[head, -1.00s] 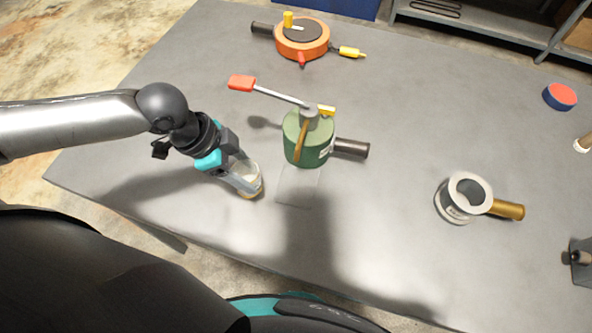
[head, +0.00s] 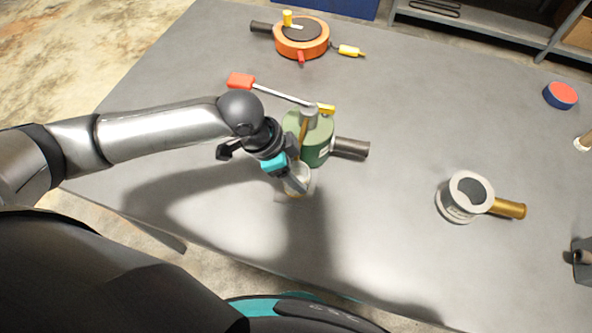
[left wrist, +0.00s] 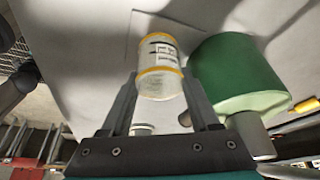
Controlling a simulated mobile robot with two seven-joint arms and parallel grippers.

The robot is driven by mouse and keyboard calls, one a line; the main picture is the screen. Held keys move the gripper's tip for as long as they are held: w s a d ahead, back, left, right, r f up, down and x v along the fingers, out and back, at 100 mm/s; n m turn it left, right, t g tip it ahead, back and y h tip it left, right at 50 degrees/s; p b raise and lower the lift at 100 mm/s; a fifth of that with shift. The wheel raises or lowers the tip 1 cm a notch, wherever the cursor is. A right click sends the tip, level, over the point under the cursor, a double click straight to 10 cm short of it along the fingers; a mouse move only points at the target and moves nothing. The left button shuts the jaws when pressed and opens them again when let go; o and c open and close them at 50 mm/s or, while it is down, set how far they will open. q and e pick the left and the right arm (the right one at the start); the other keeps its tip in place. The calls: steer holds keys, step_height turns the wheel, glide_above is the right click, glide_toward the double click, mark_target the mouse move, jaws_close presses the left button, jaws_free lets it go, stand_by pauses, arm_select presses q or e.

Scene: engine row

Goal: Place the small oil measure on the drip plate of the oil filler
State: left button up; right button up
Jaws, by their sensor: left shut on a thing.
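The small oil measure (head: 298,184) is a pale, clear cup with yellow bands. It also shows in the left wrist view (left wrist: 160,62). My left gripper (head: 289,172) is shut on it, one finger at each side. The oil filler (head: 316,149) is a green drum with a grey top fitting, a dark side pipe and a red-ended lever. Its drip plate (left wrist: 143,24) is a thin, pale square beside the drum. The measure is over the plate area, close to the drum; I cannot tell whether it touches the plate. My right gripper is not in view.
An orange round device (head: 301,38) stands at the back. A grey ring-topped pot with a brass handle (head: 462,197) stands to the right. A red and blue disc (head: 560,95) lies at the far right. The table's front middle is clear.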

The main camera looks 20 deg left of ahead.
arm_select(q)
steer(key=shift+f, duration=0.15)
steer(key=o, duration=1.1)
steer(key=p+v, duration=0.2)
steer(key=v, duration=1)
steer(key=shift+s, duration=0.1)
